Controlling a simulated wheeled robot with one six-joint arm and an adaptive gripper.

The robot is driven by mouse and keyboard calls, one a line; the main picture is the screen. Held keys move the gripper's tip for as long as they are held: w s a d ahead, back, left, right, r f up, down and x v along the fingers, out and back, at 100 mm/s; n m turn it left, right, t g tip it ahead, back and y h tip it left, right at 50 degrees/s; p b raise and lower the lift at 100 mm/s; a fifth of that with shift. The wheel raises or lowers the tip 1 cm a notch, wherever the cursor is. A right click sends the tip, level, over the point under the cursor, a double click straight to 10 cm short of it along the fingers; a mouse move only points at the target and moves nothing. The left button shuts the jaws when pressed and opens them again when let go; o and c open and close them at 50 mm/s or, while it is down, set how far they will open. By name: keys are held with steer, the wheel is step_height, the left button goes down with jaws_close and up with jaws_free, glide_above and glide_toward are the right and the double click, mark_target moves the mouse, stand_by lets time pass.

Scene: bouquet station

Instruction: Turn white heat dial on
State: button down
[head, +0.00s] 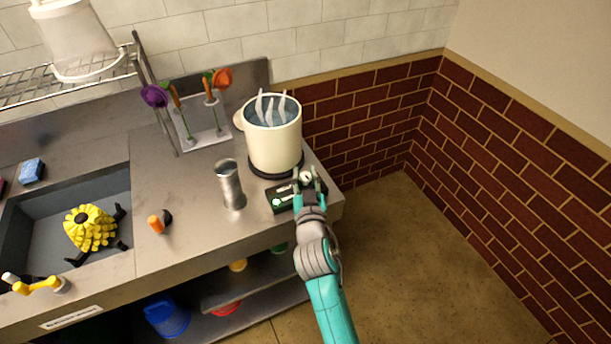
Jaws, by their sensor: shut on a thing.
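The white heat dial (305,177) sits on a small black control panel (284,199) at the right front of the steel counter. My gripper (307,182) is over the panel's right part, with its fingers shut on the dial from both sides. The fingers hide part of the dial, and its turn angle is too small to read. A small green-white light (276,202) shows at the panel's left. Behind the panel a cream pot (273,145) stands on a dark round burner (262,172), with pale steam-like wisps above the water in it.
A metal shaker (231,186) stands just left of the panel. A rack with flowers (204,125) is behind it. A sink (38,215) holding a yellow flower-like thing (90,230) is at the left. The counter's right edge is close to my gripper, with open floor (420,250) beyond.

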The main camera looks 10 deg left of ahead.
steer(key=shift+f+m+h, duration=0.15)
steer(key=shift+m+h, duration=0.25)
steer(key=shift+h, duration=0.2)
steer(key=c, duration=0.8)
jaws_free()
steer(key=shift+c, duration=0.2)
steer(key=shift+s, duration=0.1)
steer(key=s+d, duration=0.2)
steer(key=s, duration=0.9)
steer(key=shift+s, duration=0.35)
steer(key=shift+d, duration=0.1)
